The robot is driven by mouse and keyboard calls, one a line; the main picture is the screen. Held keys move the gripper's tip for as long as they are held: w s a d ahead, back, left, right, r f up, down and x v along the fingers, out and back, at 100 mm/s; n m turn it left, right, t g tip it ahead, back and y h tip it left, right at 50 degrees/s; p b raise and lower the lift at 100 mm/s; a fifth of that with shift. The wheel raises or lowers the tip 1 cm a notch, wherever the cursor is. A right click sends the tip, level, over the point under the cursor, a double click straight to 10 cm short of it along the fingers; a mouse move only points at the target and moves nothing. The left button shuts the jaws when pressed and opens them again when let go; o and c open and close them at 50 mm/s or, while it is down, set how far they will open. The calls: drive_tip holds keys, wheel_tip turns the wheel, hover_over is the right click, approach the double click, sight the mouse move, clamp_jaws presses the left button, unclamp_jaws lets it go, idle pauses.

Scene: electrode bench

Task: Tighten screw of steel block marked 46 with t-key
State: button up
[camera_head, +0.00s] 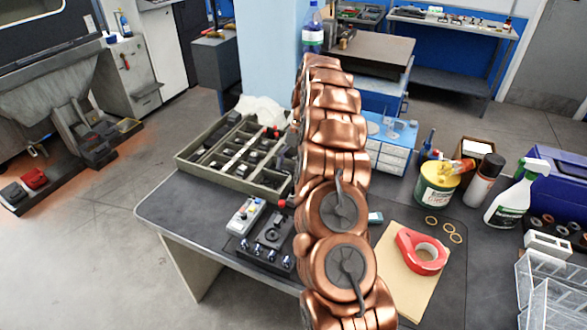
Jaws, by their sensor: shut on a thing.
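My copper-coloured arm rises through the middle of the view and hides part of the bench. My gripper does not show; it is probably behind the arm. A compartment tray (185,163) holds several dark and steel blocks. The number 46 cannot be read on any of them. A dark fixture (268,238) with several shiny round-ended parts along its front edge lies in front of the tray, left of the arm. A small red-ended piece (283,203) shows between the fixture and the arm. I cannot make out a t-key for certain.
A light grey box (245,215) with coloured buttons lies beside the fixture. The bench's left front corner is bare.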

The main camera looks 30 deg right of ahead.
drive_tip(key=shift+f+b, duration=0.4)
idle(0.3)
drive_tip(key=o, duration=0.5)
drive_tip(key=c, duration=0.5)
